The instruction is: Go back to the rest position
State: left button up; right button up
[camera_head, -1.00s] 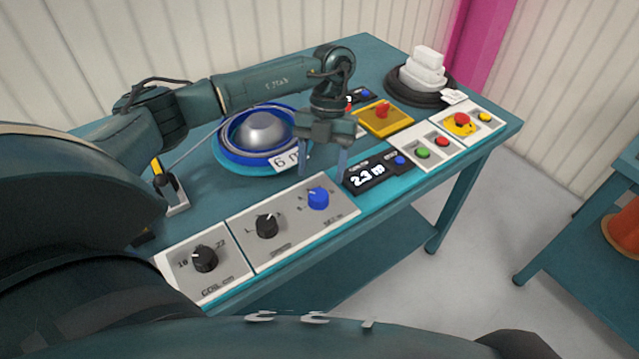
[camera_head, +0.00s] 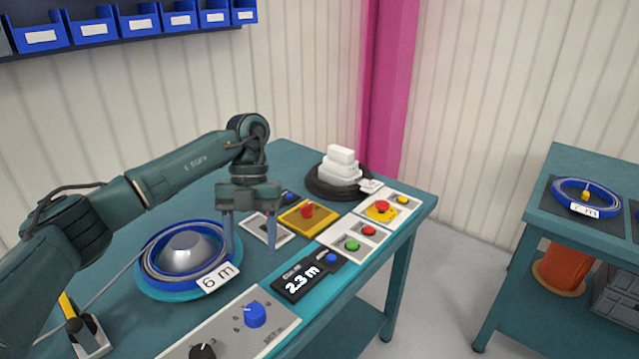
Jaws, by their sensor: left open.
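My left gripper (camera_head: 236,236) points down over the teal workbench (camera_head: 312,157), its two fingers apart with nothing between them. It hangs beside the right rim of the blue reel (camera_head: 152,262), which has a silver dome and a "6 m" tag (camera_head: 218,278). Whether the fingers touch the bench or reel is hard to tell. My left arm reaches in from the left edge. My right gripper is not in view.
Close by are a display reading 2.3 m (camera_head: 306,277), a yellow block with a red knob (camera_head: 307,215), a button box (camera_head: 353,242) and a knob panel (camera_head: 270,322). White blocks (camera_head: 340,165) stand at the back. A second bench (camera_head: 580,162) is right, across open floor.

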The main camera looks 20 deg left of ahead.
pick_arm(q)
jog(key=s+d+f+m+h, duration=0.1)
jog(key=s+d+f+h, duration=0.15)
jog(key=d, duration=0.55)
jog(key=s+d+f+m+h, duration=0.2)
jog(key=d+f+h, duration=0.15)
jog(key=d, duration=0.45)
jog(key=s+d+r+n+t+h+p, duration=0.1)
jog(key=s+d+r+n+t+h, duration=0.15)
jog(key=d+h, duration=0.35)
jog(key=s+d+r+n+t+h+p, duration=0.1)
jog(key=d+r+n+t+h, duration=0.25)
jog(key=d+h, duration=0.35)
jog(key=w+a+f+n+t+y+p, duration=0.1)
jog(key=a+f+n+t+y, duration=0.3)
jog(key=n+t, duration=0.45)
jog(key=w+a+f+n+t+y, duration=0.1)
jog(key=a+f+n+t+y, duration=0.4)
jog(key=n, duration=0.6)
jog(key=s+a+f+n+g+y, duration=0.2)
jog(key=s+a+f+n+y, duration=0.1)
jog(key=s+f+y, duration=0.1)
jog(key=s+a+f+n+g+y+p, duration=0.1)
jog(key=s+a+f+n+g+y, duration=0.1)
jog(key=s+f, duration=0.4)
jog(key=shift+s+a+f+n+y, duration=0.4)
jog(key=shift+s+a+n+y, duration=0.2)
jog(key=shift+s+n+y, duration=0.55)
